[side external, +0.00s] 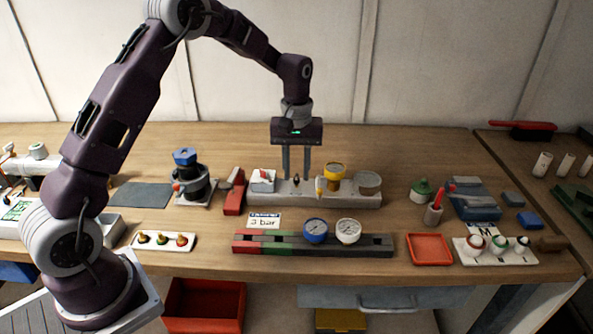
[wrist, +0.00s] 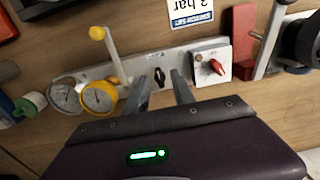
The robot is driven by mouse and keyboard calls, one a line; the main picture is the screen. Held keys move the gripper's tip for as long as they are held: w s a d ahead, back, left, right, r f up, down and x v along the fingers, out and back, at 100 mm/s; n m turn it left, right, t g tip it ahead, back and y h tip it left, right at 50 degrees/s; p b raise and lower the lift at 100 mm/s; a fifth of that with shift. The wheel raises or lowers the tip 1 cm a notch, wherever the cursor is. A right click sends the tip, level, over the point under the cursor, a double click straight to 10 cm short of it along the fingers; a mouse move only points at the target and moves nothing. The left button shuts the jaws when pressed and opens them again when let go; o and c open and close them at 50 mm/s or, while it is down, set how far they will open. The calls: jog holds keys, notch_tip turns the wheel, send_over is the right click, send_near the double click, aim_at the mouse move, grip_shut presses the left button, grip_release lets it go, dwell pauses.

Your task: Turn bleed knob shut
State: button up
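A small dark knob (side external: 296,182), which I take for the bleed knob, stands on the grey manifold bar (side external: 340,197). In the wrist view the knob (wrist: 159,76) shows between the fingertips, its grip lying roughly across the gap. My gripper (side external: 297,177) points straight down over the bar with its two fingers apart, one on each side of the knob; it also shows in the wrist view (wrist: 161,79). It is open and holds nothing. I cannot tell whether the fingertips are level with the knob or just above it.
On the same bar are a red pointer knob on a white plate (wrist: 212,66), a yellow-tipped lever (wrist: 112,52), a yellow gauge (wrist: 99,97) and a grey gauge (wrist: 65,96).

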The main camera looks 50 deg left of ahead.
jog(key=shift+f, duration=0.3)
grip_shut()
jog(key=shift+m, duration=0.3)
jog(key=m, duration=0.3)
jog(key=shift+m, duration=0.4)
jog(key=m, duration=0.4)
jog(key=shift+r+m, duration=0.1)
jog(key=shift+m, duration=0.2)
jog(key=m, duration=0.4)
jog(key=shift+m, duration=2.4)
